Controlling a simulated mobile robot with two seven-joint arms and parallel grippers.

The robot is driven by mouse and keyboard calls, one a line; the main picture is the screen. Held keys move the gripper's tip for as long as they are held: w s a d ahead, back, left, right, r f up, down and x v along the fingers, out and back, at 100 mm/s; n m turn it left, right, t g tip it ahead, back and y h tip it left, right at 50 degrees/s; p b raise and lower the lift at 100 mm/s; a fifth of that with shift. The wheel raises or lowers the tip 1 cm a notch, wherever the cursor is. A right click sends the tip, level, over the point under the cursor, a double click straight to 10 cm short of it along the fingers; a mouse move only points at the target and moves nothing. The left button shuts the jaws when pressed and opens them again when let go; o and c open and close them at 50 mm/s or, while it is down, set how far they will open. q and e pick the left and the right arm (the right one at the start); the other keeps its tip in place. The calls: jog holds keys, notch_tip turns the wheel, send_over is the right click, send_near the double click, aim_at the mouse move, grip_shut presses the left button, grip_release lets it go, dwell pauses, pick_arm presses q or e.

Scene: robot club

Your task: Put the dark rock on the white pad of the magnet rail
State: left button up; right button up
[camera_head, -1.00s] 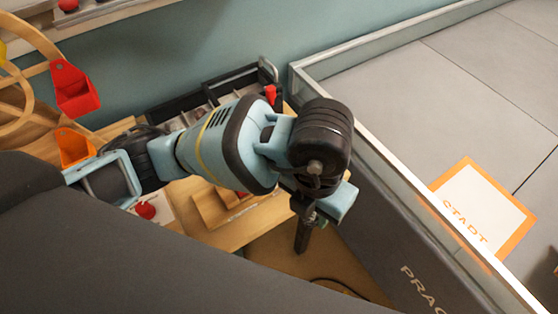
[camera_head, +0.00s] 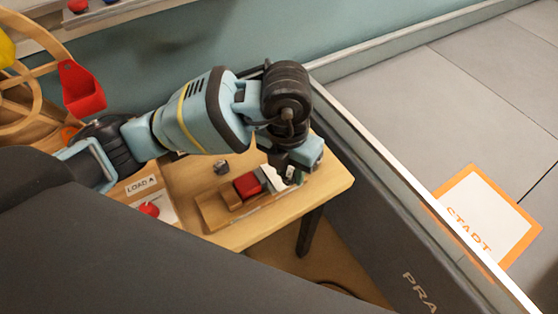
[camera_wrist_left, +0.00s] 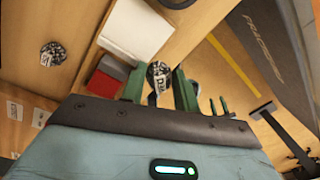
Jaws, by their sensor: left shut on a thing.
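My left gripper (camera_head: 294,178) hangs at the right end of the wooden magnet rail (camera_head: 213,211), partly hidden by its own wrist in the head view. In the left wrist view its green fingers (camera_wrist_left: 160,88) are shut on a dark speckled rock (camera_wrist_left: 158,76). The white pad (camera_wrist_left: 137,28) lies just beyond the held rock, up and left of it; in the head view the pad (camera_head: 271,178) is partly covered by my gripper. A red block (camera_head: 248,186) sits beside the pad on the rail. My right gripper is not in view.
A second speckled grey rock (camera_head: 221,168) lies on the table (camera_head: 325,186) behind the rail. A "LOAD A" label (camera_head: 141,184) and red knob (camera_head: 149,208) are at the left. A low wall (camera_head: 375,150) runs along the right. A red bin (camera_head: 81,88) hangs upper left.

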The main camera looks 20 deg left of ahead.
pick_arm(q)
jog(key=shift+w+a+f, duration=0.15)
jog(key=shift+w+a, duration=1.1)
jog(key=shift+a, duration=0.1)
jog(key=f, duration=0.2)
jog(key=shift+w+a+f, duration=0.25)
jog(key=shift+a+f, duration=0.1)
jog(key=shift+f, duration=0.45)
jog(key=o, duration=1)
jog(key=shift+f, duration=0.15)
jog(key=r+p, duration=0.2)
jog(key=r, duration=0.2)
jog(key=r+p, duration=0.2)
jog(key=r, duration=0.2)
jog(key=r+p, duration=0.3)
jog(key=r, duration=0.1)
jog(key=shift+w+a+r, duration=0.1)
jog(key=shift+a+r, duration=0.05)
jog(key=shift+a, duration=0.25)
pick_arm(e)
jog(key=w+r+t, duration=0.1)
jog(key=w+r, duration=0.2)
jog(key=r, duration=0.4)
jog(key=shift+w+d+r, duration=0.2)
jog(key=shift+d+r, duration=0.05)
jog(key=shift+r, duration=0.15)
